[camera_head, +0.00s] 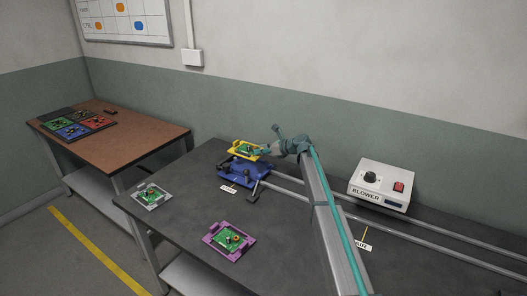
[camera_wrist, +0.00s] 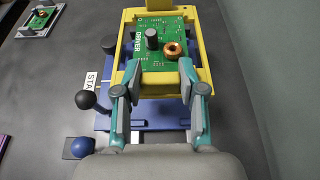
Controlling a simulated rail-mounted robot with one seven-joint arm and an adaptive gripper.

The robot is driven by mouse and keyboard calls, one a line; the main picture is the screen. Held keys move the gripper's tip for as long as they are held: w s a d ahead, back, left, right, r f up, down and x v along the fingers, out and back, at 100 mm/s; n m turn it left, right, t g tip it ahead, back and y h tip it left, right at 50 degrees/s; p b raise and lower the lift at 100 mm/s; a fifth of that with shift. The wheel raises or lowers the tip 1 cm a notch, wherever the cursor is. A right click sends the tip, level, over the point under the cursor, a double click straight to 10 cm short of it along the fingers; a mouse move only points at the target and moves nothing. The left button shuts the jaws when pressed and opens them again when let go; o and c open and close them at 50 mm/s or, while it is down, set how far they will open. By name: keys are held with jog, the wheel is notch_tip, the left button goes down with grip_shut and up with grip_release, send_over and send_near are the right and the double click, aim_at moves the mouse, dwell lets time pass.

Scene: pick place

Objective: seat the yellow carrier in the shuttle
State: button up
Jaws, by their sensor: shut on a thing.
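The yellow carrier (camera_head: 240,152) holds a green circuit board with a copper coil and a grey cylinder. It also fills the top of the wrist view (camera_wrist: 205,55). My gripper (camera_head: 262,152) is shut on the near edge of the yellow carrier, with its two fingers (camera_wrist: 160,95) at that edge. The blue shuttle (camera_head: 245,172) sits on the rails below the carrier, and part of it shows beneath the carrier in the wrist view (camera_wrist: 155,142). The carrier appears raised over the shuttle; whether they touch cannot be told.
A grey carrier (camera_head: 139,202) and a purple carrier (camera_head: 248,241) with boards lie on the dark bench. A blower box (camera_head: 381,185) stands behind the rails (camera_head: 420,250) at right. A brown side table (camera_head: 150,135) holds several coloured carriers.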

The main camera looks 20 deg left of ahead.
jog(key=b, duration=0.4)
send_over(262, 172)
jog(key=shift+f, duration=2.7)
jog(key=shift+w+f+p, duration=0.1)
jog(key=shift+f+p, duration=0.25)
jog(key=shift+f, duration=0.4)
jog(key=shift+f+p, duration=0.55)
jog(key=shift+f, duration=0.2)
jog(key=o, duration=1.2)
jog(key=shift+o, duration=0.2)
jog(key=c, duration=0.3)
jog(key=shift+c, duration=0.2)
